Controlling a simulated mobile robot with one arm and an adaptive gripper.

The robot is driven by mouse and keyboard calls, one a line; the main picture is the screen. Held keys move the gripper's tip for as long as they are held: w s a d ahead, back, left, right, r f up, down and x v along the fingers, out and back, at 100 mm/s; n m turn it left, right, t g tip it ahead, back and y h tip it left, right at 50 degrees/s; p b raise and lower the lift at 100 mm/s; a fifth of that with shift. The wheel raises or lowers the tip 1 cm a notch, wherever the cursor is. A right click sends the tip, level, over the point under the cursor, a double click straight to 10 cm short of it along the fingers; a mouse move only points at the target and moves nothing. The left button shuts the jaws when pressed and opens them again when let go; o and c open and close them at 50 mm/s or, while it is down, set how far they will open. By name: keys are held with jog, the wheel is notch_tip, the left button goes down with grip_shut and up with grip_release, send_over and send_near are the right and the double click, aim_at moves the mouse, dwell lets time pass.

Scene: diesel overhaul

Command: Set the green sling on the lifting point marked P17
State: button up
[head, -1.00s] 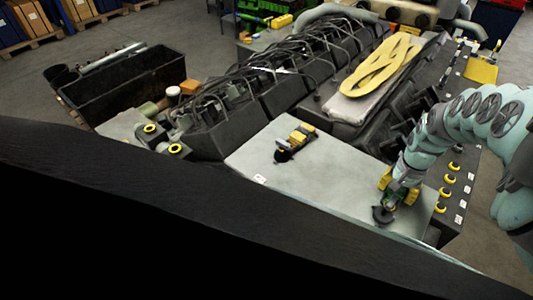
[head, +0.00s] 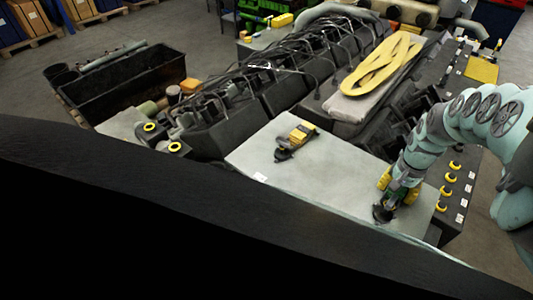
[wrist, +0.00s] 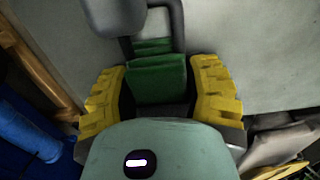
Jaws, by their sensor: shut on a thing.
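My gripper (head: 398,190) is low over the right end of the grey plate, its yellow pads shut on the green sling (wrist: 157,79). In the wrist view, the green band sits between the pads (wrist: 165,92), with a dark hook or shackle beyond it. In the head view, the dark end (head: 382,213) is at or just above the plate; I cannot tell whether it touches. Yellow ring points (head: 450,178) with white labels line the dark block at the right. The labels are too small to read, so I cannot tell which is P17.
A yellow-and-black sling (head: 297,137) lies on the grey plate (head: 325,180). A large yellow sling (head: 378,66) lies on a pale pad behind. The dark engine (head: 235,95) with pipes fills the middle. Two more yellow rings (head: 150,127) are at left, near a black bin (head: 130,85).

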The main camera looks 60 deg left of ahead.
jog(key=o, duration=1.4)
jog(key=shift+r, duration=0.15)
notch_tip(320, 180, up, 11)
jog(key=shift+w+f, duration=0.1)
jog(key=shift+r, duration=0.5)
